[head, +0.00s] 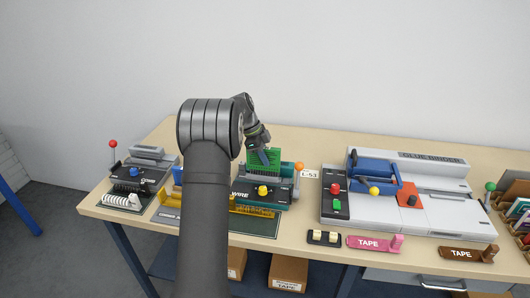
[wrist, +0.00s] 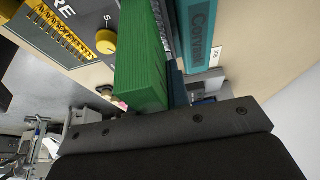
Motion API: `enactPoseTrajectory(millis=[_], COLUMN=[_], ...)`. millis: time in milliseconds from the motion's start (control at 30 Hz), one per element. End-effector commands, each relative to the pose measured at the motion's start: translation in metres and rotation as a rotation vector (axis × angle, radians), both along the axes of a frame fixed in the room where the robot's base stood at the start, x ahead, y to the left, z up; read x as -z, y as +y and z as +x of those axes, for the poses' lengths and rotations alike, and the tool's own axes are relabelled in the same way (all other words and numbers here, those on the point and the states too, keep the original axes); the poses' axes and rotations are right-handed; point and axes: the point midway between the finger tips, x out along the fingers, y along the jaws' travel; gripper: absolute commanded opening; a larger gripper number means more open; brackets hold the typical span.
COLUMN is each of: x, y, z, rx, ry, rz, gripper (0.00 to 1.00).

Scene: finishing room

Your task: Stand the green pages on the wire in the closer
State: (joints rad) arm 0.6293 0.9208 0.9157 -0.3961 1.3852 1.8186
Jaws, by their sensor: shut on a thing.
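The green pages (head: 264,156) are a thick block, held upright over the back of the teal wire closer (head: 275,196). My gripper (head: 266,154) is shut on the pages from behind and above. In the wrist view the green pages (wrist: 142,62) stick out from the dark gripper edge, beside a teal part with lettering (wrist: 198,35). The closer's black face with "RE" lettering and a yellow knob (wrist: 106,41) shows there too, with a row of yellow wire loops (wrist: 55,35). I cannot tell whether the pages touch the closer or wire.
A comb machine with a red-knobbed lever (head: 112,144) stands at the left. A large grey-and-blue binder (head: 440,200) fills the right. Pink (head: 372,243) and brown (head: 468,254) tape dispensers lie at the front edge. The closer's orange-knobbed lever (head: 299,167) stands right of the pages.

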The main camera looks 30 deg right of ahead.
Motion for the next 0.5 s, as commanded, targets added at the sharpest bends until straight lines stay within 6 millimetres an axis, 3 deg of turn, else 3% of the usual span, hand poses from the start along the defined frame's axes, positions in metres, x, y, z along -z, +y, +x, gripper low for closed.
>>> enactPoseTrajectory(millis=[200, 500], x=[0.020, 0.027], y=[0.000, 0.000], z=[0.000, 0.000], rx=[-0.001, -0.002], ry=[0.001, -0.001], rz=[0.000, -0.001], gripper=[0.00, 0.00])
